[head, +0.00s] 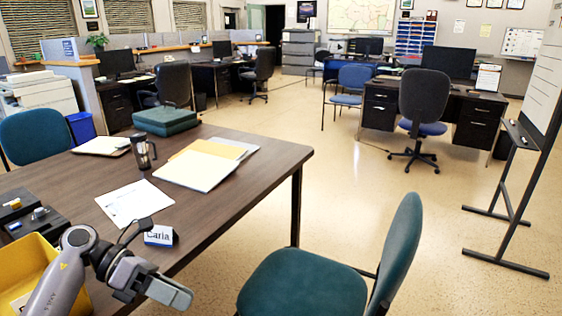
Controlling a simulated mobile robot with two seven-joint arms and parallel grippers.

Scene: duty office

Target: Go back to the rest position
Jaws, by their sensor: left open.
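My left gripper (158,258) is at the lower left, over the near edge of the dark wooden table (240,160). Its jaws are open, and nothing shows between them. My right gripper is not in the picture.
A yellow bin (28,262) is beside my left arm. The table holds a paper sheet (133,203), folders (197,168), a tumbler (143,152) and a teal case (165,120). A teal chair (300,282) stands at the near right. Open floor lies beyond it, left of a whiteboard stand (510,200).

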